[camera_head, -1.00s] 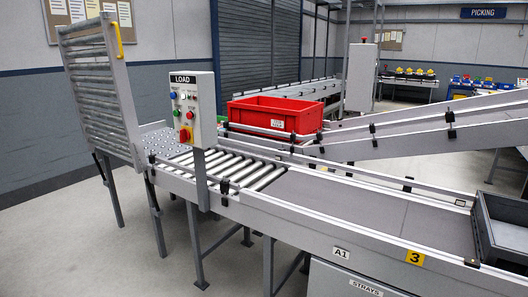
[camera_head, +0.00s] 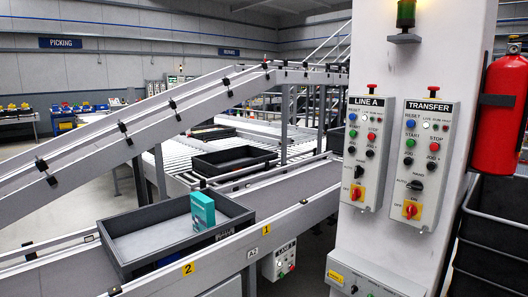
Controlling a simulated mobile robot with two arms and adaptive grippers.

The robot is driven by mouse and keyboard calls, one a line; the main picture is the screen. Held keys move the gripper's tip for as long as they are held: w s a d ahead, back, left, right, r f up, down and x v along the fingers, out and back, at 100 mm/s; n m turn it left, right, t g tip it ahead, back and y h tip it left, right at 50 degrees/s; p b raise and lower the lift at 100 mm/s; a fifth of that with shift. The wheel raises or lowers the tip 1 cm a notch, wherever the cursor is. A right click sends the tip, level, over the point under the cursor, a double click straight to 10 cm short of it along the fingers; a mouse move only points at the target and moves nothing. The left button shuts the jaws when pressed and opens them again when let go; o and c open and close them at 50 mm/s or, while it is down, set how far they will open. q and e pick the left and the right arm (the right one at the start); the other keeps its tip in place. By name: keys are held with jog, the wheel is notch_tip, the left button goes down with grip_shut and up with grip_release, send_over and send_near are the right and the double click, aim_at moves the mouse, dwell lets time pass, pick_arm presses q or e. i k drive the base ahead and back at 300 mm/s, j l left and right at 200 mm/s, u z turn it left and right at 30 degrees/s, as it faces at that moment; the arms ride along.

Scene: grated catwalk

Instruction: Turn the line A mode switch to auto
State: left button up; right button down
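The LINE A panel (camera_head: 363,160) is a grey box on a white column, right of centre in the head view. It has a blue, a green and a red button, small lamps and two black jog knobs. A small black selector switch (camera_head: 359,171) sits low on it, above a red and yellow rotary switch (camera_head: 357,193). The selector's pointing direction is too small to tell. A similar TRANSFER panel (camera_head: 424,160) is to its right, with its own black selector (camera_head: 416,185). Neither of my grippers is in view.
A red fire extinguisher (camera_head: 499,115) hangs right of the panels, above dark crates (camera_head: 490,235). A grey control box (camera_head: 370,275) juts out low on the column. On the left, a conveyor (camera_head: 290,217) carries a dark tray (camera_head: 130,262) with a teal box (camera_head: 203,211).

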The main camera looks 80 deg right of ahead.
aim_at(359, 170)
jog(key=z, duration=3.15)
